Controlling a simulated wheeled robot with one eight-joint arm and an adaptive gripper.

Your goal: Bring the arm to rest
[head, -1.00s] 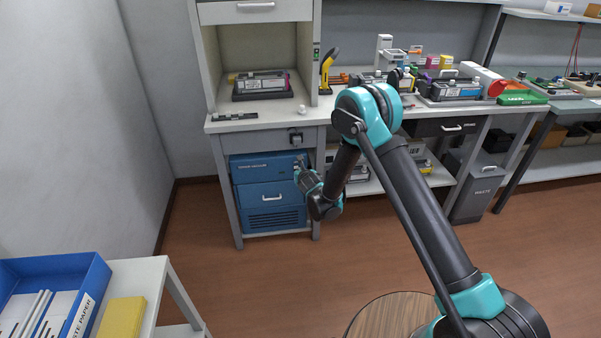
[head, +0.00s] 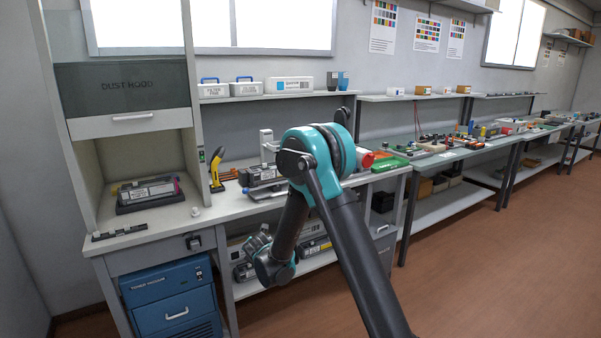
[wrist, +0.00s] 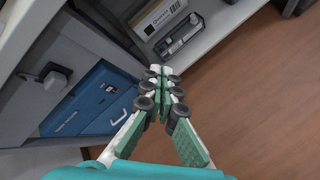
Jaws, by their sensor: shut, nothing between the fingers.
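My arm (head: 345,230) is bent, with the elbow raised in front of the bench and the forearm hanging down. My gripper (head: 259,236) is low at the front of the bench, beside the lower shelf and right of the blue toner vacuum (head: 172,300). In the wrist view my gripper (wrist: 164,72) has its green-padded fingers converging at the tips, shut and empty. The vacuum (wrist: 95,100) shows left of the fingers. I see no contact with the bench or vacuum, though the gap is hard to judge.
The workbench (head: 150,240) carries a dust hood (head: 122,88) with a cartridge (head: 148,191) inside. A lower shelf (head: 290,275) holds boxes and cartridges close to my gripper. More benches run along the wall to the right. The brown floor (head: 500,270) at right is clear.

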